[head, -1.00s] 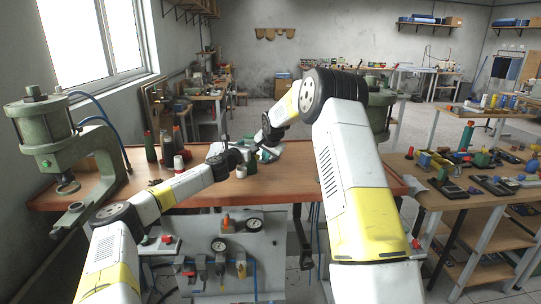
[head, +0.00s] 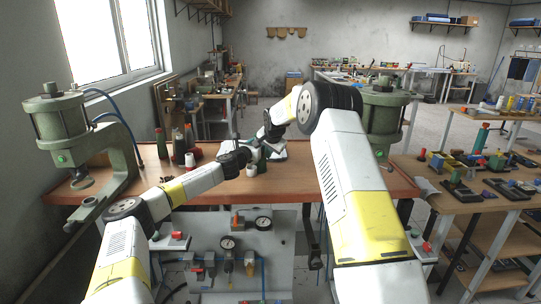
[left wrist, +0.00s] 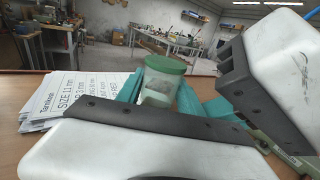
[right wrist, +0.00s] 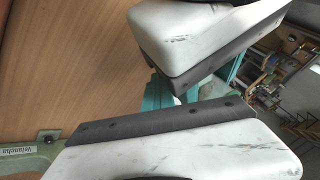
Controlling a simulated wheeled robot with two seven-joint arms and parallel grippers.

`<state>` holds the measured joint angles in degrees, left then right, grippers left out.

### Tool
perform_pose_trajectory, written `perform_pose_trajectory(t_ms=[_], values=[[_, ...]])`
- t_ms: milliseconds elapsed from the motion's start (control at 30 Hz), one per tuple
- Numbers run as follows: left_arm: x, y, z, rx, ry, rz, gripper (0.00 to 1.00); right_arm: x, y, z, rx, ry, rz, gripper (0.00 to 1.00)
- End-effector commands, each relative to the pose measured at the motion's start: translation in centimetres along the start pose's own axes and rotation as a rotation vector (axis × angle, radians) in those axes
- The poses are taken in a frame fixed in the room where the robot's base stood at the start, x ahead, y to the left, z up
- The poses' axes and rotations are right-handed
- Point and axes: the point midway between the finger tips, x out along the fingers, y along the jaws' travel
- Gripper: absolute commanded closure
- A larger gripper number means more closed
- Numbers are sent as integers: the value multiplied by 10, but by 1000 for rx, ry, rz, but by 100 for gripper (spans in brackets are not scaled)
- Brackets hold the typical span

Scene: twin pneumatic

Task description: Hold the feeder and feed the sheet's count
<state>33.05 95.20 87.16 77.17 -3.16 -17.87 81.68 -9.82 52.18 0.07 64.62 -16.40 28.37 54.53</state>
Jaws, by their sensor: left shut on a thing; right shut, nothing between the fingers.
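The feeder (left wrist: 210,105) is a teal body in the left wrist view, partly hidden by my fingers. A clear jar with a green lid (left wrist: 160,82) stands at it; whether they are joined I cannot tell. My left gripper (left wrist: 238,112) is shut on the teal body; in the head view it is small (head: 246,156). The printed white sheet (left wrist: 95,92), reading "SIZE 11 mm", lies on the table to the left. My right gripper (head: 268,136) is close to the left one, above the feeder. In the right wrist view (right wrist: 190,98) its fingers are shut and empty, with teal showing behind them.
A green press (head: 75,135) stands at the table's left end, and another (head: 383,110) at the right. Bottles (head: 161,143) stand behind my left forearm, and small white pots (head: 251,170) near the grippers. The wooden table (head: 310,183) is bare in front. A cluttered bench (head: 475,205) stands right.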

Motion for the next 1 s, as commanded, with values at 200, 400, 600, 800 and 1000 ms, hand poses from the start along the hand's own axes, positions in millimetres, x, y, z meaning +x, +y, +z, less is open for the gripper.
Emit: perform_pose_trajectory(t_ms=[200, 400, 600, 800, 1000], values=[[0, -5, 0, -3, 0, -10, 100, 0, 0, 1, 0, -1, -2, 100], [0, -6, 0, -3, 0, -10, 100, -11, 20, 0, 1, -1, 0, 100], [0, -4, 0, -3, 0, -8, 100, -49, 34, -1, -1, 3, -3, 100], [0, -3, 0, -2, 0, -6, 100, -90, 35, 0, 0, 2, -1, 100], [0, -3, 0, -2, 0, -5, 100, -114, 35, 0, 0, 0, 0, 100]])
